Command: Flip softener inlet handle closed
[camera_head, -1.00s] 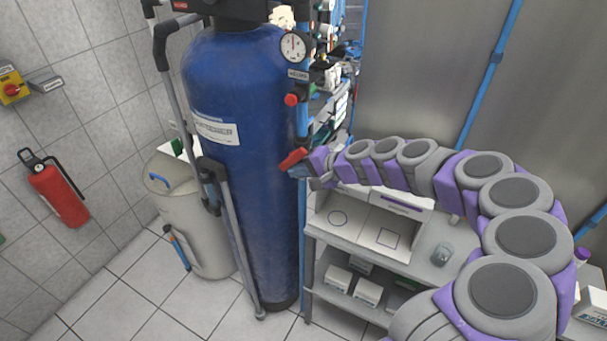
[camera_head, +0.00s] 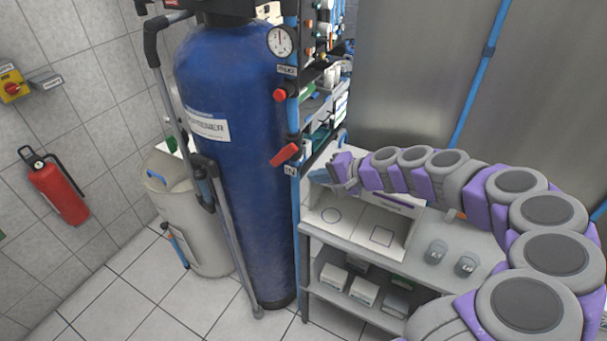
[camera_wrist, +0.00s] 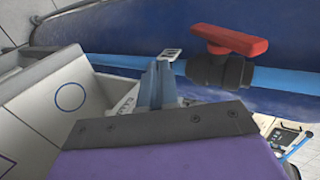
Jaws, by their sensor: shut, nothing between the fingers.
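The red lever handle (camera_head: 285,154) sits on a valve on the vertical blue pipe, just above the "IN" label (camera_head: 290,170), beside the blue softener tank (camera_head: 240,190). In the head view the lever slants down to the left, off the pipe's line. In the wrist view the red handle (camera_wrist: 229,40) stands out from a black valve body (camera_wrist: 220,72) on the blue pipe. My gripper (camera_head: 336,168) is to the right of the handle and apart from it. Its fingers, also in the wrist view (camera_wrist: 160,80), are shut and empty, left of the valve.
A second red knob (camera_head: 280,95) and a pressure gauge (camera_head: 281,41) are higher on the same pipe. Equipment shelves (camera_head: 330,100) stand behind it. A white bench (camera_head: 415,255) with jars and boxes is below my arm. Floor is clear at the lower left.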

